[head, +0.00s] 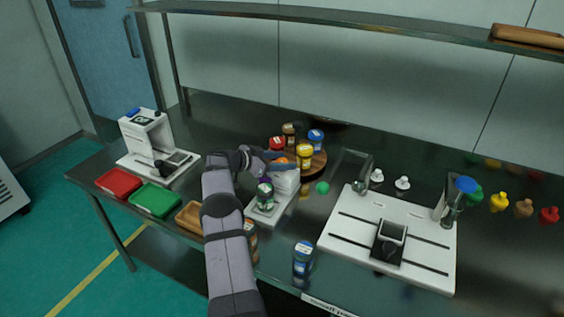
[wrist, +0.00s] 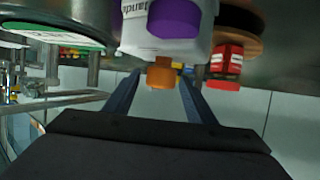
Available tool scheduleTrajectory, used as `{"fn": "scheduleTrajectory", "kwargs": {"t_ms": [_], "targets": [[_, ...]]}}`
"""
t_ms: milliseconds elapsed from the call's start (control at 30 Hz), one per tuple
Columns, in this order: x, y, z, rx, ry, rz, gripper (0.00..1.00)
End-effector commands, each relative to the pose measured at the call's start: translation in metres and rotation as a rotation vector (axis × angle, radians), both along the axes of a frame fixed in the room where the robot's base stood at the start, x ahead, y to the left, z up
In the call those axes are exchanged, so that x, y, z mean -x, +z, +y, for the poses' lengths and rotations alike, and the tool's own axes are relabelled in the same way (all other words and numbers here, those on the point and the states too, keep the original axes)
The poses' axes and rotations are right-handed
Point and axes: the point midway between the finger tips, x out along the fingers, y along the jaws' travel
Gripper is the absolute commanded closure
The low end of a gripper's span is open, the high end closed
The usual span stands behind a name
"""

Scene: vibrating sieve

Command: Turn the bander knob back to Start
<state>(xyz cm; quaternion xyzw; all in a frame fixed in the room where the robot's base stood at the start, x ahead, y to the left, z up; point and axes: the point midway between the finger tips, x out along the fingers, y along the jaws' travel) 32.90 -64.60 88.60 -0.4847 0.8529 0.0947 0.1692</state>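The white bander (head: 286,184) stands near the middle of the table, with a jar (head: 265,196) on its base. In the wrist view the bander's white body (wrist: 205,42) is at the top, with a purple knob or button (wrist: 172,18) on its face. An orange knob (wrist: 161,76) sticks out just below that body. My gripper (wrist: 159,78) has its two fingers apart, one on each side of the orange knob. A narrow gap shows at the left finger; I cannot tell whether the right one touches. Any Start mark is unreadable.
A round wooden stand (head: 318,161) with several jars is close behind the bander. A blue-labelled jar (head: 303,258) stands at the front. A white slotted plate (head: 350,240) is at right. Red (head: 119,182) and green (head: 154,200) trays lie at left, by a white machine (head: 145,133).

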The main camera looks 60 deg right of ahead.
Motion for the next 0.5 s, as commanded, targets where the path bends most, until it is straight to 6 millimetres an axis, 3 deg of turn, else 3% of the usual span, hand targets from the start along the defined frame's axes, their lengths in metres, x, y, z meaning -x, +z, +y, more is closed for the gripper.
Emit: {"fn": "scheduleTrajectory", "kwargs": {"t_ms": [267,500], "targets": [[-0.002,0.000,0.003,-0.002,0.001,-0.001,0.49],[-0.012,0.008,0.020,-0.002,0.002,0.000,0.49]]}}
